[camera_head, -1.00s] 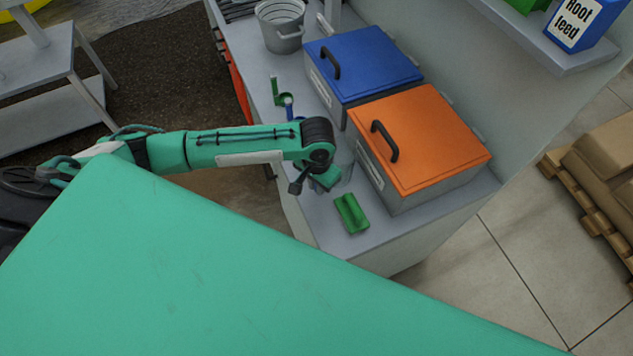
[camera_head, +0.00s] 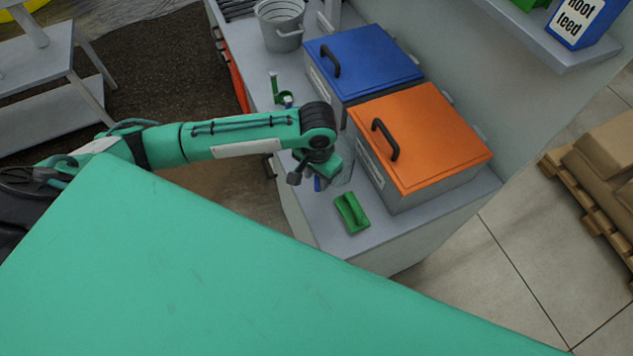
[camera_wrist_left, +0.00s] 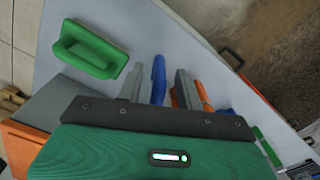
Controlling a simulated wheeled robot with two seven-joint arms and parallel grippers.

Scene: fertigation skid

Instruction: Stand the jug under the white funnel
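My left gripper (camera_head: 325,170) hangs over the front part of the grey bench, left of the orange-lidded box. In the left wrist view, the gripper (camera_wrist_left: 158,85) has its two grey fingers apart, with a blue upright piece (camera_wrist_left: 158,80) between them. Gaps seem to show on both sides of it. Some blue also shows below the gripper in the head view (camera_head: 318,184). A pale, see-through shape (camera_head: 347,172), possibly the jug, stands beside the gripper, partly hidden. I cannot make out the white funnel. My right gripper is out of view.
A green holder (camera_head: 351,213) lies on the bench's near end. The orange-lidded box (camera_head: 430,135) and blue-lidded box (camera_head: 375,60) stand behind. A green hooked stand (camera_head: 275,88) and grey bucket (camera_head: 281,38) are farther along. An orange piece (camera_wrist_left: 200,95) shows beyond the fingers.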

